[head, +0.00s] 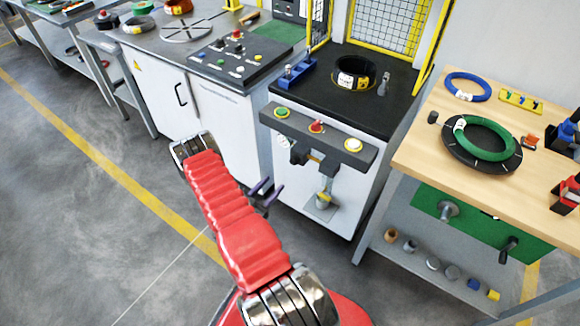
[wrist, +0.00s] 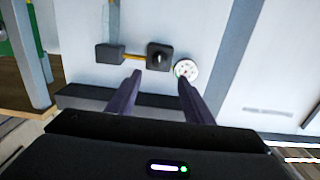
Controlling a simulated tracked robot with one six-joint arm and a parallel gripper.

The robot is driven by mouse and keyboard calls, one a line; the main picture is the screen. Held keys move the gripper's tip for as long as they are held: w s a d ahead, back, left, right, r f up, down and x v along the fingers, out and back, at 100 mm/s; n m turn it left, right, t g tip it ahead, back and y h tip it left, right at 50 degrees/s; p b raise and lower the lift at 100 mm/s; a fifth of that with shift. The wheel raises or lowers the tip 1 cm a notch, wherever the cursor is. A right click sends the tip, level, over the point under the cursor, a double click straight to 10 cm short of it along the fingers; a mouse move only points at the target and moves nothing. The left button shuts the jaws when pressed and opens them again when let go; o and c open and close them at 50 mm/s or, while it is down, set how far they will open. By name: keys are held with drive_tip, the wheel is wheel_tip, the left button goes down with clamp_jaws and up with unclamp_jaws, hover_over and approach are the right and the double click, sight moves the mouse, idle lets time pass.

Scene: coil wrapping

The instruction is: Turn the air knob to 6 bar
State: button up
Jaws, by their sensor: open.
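The air knob (wrist: 159,55) is a dark round knob on a black block, low on the white front of a machine. In the head view its block (head: 299,153) shows below the button bar. A white round gauge (wrist: 187,70) sits beside it; its reading is too small to tell. A yellow pipe (wrist: 134,57) runs from the knob to another black block (wrist: 109,53). My gripper (wrist: 159,79) is open and empty, pointing at the machine front. The knob appears between its fingertips in the wrist view, apart from them. In the head view my gripper (head: 268,190) is below and left of the knob.
The dark button bar (head: 318,135) juts out above the knob. A foot-like metal part (head: 322,202) sticks out lower down. A wooden bench (head: 440,150) with a green coil (head: 484,138) stands at the right. White cabinets (head: 225,130) stand left. Open grey floor (head: 80,220) lies at the left.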

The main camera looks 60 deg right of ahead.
sight(292, 163)
drive_tip(key=d, duration=0.4)
drive_tip(key=s+d, duration=0.1)
drive_tip(key=d, duration=0.3)
drive_tip(key=s+d, duration=0.1)
drive_tip(key=d, duration=0.4)
drive_tip(key=shift+d, duration=0.1)
drive_tip(key=shift+c, duration=0.5)
drive_tip(key=c, duration=0.9)
